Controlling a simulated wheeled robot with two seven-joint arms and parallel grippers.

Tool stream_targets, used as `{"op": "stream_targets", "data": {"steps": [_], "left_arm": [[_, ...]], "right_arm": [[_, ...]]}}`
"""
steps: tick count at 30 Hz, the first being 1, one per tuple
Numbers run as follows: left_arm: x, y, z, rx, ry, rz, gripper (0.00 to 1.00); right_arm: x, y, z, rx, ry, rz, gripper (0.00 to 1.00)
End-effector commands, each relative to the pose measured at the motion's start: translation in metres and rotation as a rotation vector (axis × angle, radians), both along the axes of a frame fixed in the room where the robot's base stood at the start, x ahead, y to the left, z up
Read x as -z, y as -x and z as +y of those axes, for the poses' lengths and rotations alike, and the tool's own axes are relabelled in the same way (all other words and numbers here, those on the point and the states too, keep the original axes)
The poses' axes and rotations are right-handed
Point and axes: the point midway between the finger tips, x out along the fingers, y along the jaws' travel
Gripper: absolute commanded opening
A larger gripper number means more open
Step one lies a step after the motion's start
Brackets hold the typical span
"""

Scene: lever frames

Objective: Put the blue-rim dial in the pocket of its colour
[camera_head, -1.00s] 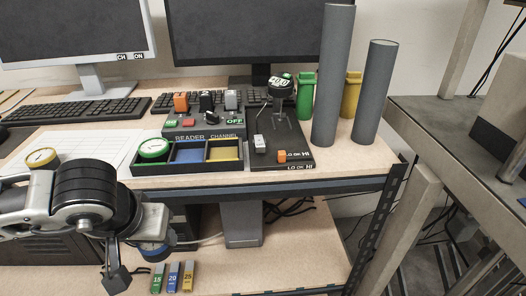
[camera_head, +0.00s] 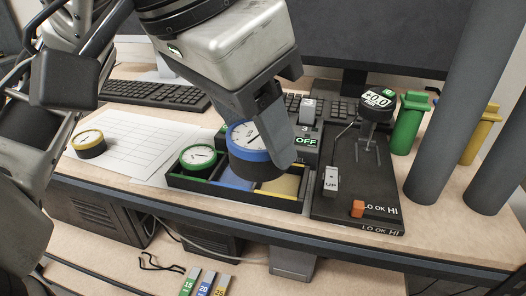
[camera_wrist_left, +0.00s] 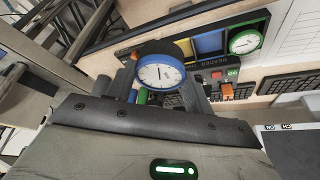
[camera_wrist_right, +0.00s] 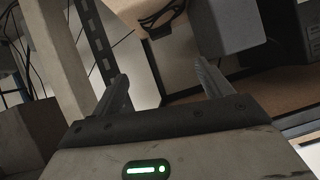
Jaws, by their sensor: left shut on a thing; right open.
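The blue-rim dial (camera_head: 250,140) has a white face and black body. My left gripper (camera_head: 268,140) is shut on it and holds it over the tray, above the blue pocket (camera_head: 232,181) and partly in front of it. The left wrist view shows the dial (camera_wrist_left: 160,75) between the fingers. The black tray (camera_head: 235,196) has a pocket with a green-rim dial (camera_head: 198,157) at left and an empty yellow pocket (camera_head: 284,186) at right. The head view does not settle the gap between dial and pocket. My right gripper (camera_wrist_right: 165,90) is open and empty in its wrist view.
A black lever panel (camera_head: 355,185) stands right of the tray, with grey cylinders (camera_head: 455,110) beyond it. A yellow-rim dial (camera_head: 88,143) rests on paper at left. A keyboard (camera_head: 155,95) lies behind. Small numbered tags (camera_head: 205,284) are on the lower shelf.

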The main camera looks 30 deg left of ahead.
Motion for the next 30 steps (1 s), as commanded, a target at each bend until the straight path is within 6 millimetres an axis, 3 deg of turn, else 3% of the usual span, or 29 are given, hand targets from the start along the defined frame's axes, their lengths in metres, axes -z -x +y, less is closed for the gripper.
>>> {"op": "stream_targets", "data": {"steps": [9,15,22,30], "left_arm": [[0.039,-0.056,0.056,-0.013,0.002,0.011,0.27],[0.077,-0.076,0.075,-0.007,0.001,0.008,0.27],[0.091,-0.087,0.086,-0.007,0.000,0.003,0.27],[0.124,-0.090,0.088,-0.004,-0.001,0.003,0.27]], "right_arm": [[0.018,0.008,0.001,-0.003,0.004,0.017,0.78],[0.021,0.005,0.001,-0.006,0.006,-0.014,0.78],[0.016,0.004,0.001,-0.011,0.007,-0.026,0.78],[0.025,0.007,0.001,-0.014,0.010,-0.022,0.78]]}}
